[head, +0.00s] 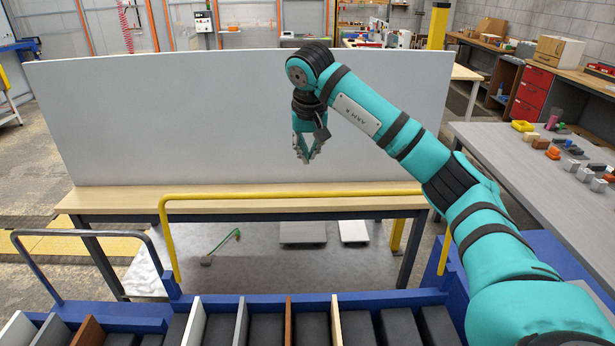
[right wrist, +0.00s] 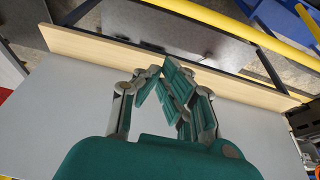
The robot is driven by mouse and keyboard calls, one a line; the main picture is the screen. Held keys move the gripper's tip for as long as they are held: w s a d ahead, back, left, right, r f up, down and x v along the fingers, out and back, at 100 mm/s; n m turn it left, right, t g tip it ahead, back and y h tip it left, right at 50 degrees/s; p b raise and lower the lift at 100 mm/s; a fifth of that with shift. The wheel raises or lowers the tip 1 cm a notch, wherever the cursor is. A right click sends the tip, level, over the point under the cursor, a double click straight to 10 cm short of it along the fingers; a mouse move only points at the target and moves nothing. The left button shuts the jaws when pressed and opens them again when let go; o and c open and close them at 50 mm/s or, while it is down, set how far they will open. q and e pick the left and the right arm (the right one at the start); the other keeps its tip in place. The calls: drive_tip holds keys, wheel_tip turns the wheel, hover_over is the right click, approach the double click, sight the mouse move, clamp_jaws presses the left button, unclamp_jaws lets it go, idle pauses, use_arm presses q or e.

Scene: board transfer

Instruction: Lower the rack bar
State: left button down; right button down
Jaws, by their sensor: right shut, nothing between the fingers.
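The rack bar (head: 300,196) is a yellow tube, raised on bent ends above the blue rack (head: 250,306) at the front. It spans the picture in front of the wooden table edge. In the right wrist view, a yellow bar (right wrist: 235,28) crosses the top, beyond my fingers. My right gripper (head: 307,158) hangs fingers down above and behind the bar, in front of a large pale board (head: 180,120). Its fingers (right wrist: 168,68) are shut, hold nothing and are apart from the bar. My left gripper is not in view.
The pale board stands upright along the wooden table (head: 130,200). The rack holds several dividers. A grey tubular handle (head: 35,268) stands at the left. A grey bench (head: 540,170) with small blocks lies at the right. A green-handled tool (head: 224,243) lies below the table.

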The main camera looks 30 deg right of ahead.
drive_tip(key=p+x, duration=0.2)
drive_tip(key=x, duration=0.6)
drive_tip(key=s+a+p, duration=0.2)
drive_tip(key=s, duration=0.1)
drive_tip(key=shift+s+a+r, duration=0.1)
drive_tip(key=shift+s+r, duration=0.1)
drive_tip(key=shift+s, duration=0.15)
